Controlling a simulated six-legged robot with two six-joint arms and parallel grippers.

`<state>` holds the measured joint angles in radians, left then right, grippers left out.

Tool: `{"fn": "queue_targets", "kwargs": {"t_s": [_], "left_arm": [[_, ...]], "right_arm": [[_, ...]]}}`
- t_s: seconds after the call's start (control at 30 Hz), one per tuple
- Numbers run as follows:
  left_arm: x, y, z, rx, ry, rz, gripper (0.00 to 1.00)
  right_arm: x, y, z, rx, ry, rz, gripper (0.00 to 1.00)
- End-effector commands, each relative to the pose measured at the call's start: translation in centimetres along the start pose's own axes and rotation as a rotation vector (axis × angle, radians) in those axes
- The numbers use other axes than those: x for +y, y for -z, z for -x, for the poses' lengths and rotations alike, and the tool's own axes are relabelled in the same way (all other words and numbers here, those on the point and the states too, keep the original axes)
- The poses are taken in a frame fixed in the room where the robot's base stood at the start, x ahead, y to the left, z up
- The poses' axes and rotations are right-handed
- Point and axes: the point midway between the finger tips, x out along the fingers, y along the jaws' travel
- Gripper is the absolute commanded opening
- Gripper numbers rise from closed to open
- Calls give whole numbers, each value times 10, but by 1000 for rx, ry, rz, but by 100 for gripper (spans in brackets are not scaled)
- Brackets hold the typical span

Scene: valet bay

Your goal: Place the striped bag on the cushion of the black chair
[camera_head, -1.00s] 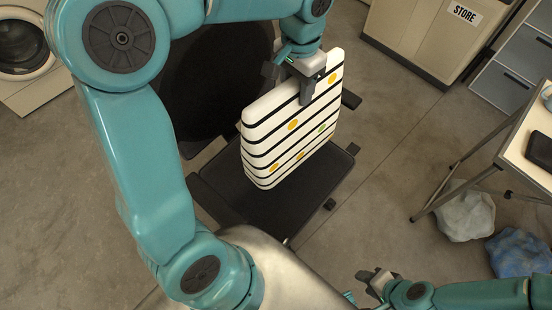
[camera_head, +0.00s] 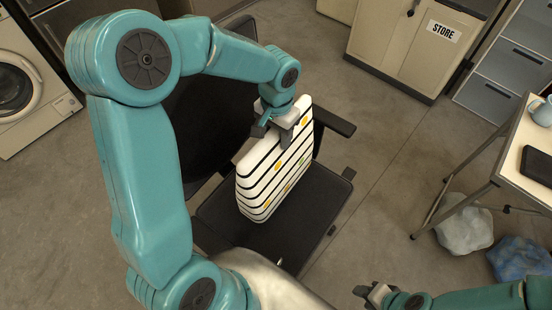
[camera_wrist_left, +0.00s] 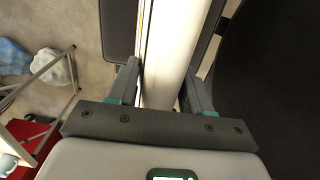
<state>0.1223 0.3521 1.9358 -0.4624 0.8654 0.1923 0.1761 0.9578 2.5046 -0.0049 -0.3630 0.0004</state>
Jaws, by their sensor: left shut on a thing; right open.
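The striped bag (camera_head: 272,172) is white with black stripes and coloured dots. My left gripper (camera_head: 284,132) is shut on its top edge and holds it upright over the cushion (camera_head: 315,205) of the black chair. The bag's lower end overlaps the cushion in the head view; I cannot tell whether it touches. In the left wrist view the bag (camera_wrist_left: 165,50) runs between the two fingers. The chair's backrest (camera_head: 205,110) is behind, partly hidden by my left arm. My right gripper (camera_head: 375,292) is open and empty at the bottom, away from the chair.
Chair armrests (camera_head: 333,120) stand beside the cushion. A white table (camera_head: 520,160) with a dark tablet (camera_head: 538,165) and a blue mug (camera_head: 541,110) is at the right, with crumpled bags (camera_head: 464,225) beneath. A STORE cabinet (camera_head: 395,45) and a washing machine (camera_head: 20,90) stand behind.

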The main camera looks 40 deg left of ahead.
Motion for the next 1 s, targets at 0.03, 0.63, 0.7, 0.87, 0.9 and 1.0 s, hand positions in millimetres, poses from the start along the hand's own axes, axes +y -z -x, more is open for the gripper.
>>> {"fn": "queue_targets", "kwargs": {"t_s": [0.03, 0.63, 0.7, 0.87, 0.9, 1.0], "left_arm": [[0, 0, -14, -2, 0, 0, 0], [-3, 1, -86, 0, 1, -1, 0], [-3, 2, -96, 1, 1, -1, 0], [-3, 2, -101, 4, 0, 0, 0], [-3, 2, -101, 5, 0, 0, 0], [-3, 2, -101, 4, 0, -1, 0]], "right_arm": [[1, 0, -3, 0, 0, 0, 43], [4, 0, -11, 0, 0, 0, 43], [4, 0, -12, 0, 0, 0, 43], [4, 0, -12, 0, 0, 0, 43], [4, 0, -12, 0, 0, 0, 43], [4, 0, -12, 0, 0, 0, 43]]}}
